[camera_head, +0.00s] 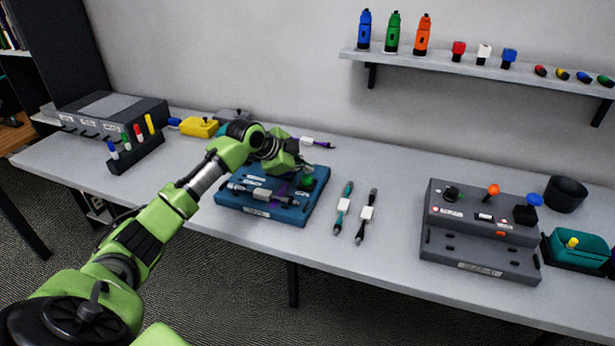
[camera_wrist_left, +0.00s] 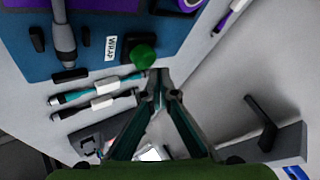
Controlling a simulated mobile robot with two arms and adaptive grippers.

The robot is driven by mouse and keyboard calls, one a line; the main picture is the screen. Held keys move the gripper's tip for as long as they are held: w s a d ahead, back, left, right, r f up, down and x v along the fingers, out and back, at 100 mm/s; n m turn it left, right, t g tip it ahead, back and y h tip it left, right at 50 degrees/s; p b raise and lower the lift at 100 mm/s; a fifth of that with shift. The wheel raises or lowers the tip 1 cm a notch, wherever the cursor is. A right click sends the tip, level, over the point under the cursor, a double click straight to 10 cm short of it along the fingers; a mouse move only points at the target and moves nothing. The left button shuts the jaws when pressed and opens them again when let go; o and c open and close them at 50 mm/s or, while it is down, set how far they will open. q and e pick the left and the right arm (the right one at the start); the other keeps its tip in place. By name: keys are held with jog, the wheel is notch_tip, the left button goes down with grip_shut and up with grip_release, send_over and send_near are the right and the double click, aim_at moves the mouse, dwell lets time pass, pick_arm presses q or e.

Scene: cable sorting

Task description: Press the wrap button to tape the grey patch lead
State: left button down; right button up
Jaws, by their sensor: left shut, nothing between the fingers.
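The blue wrapping station (camera_head: 234,203) stands on the table in the head view. The grey patch lead (camera_head: 250,191) lies across it, and its thick grey end shows in the left wrist view (camera_wrist_left: 63,32). The green wrap button (camera_head: 307,182) is at the station's right side; in the wrist view the button (camera_wrist_left: 143,57) is beside a "WRAP" label (camera_wrist_left: 110,46). My left gripper (camera_wrist_left: 160,88) is shut and empty, its tips close to the button; I cannot tell whether they touch it. In the head view the gripper hides part of the station's back.
Two leads with white tags, one teal (camera_head: 343,206) and one dark (camera_head: 366,213), lie right of the station. A purple lead (camera_head: 316,142) lies behind. A grey tester box (camera_head: 480,260) stands further right. A wall shelf (camera_head: 440,62) is above.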

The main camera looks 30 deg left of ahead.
aim_at(305, 178)
pick_arm(q)
jog(key=shift+f, duration=0.25)
jog(key=shift+f, duration=0.65)
dwell(0.7)
jog(key=shift+r, duration=0.1)
jog(key=shift+r+p, duration=0.9)
jog(key=shift+r, duration=0.1)
jog(key=shift+r, duration=0.1)
notch_tip(305, 178, up, 6)
jog(key=p, duration=0.6)
jog(key=shift+f, duration=0.2)
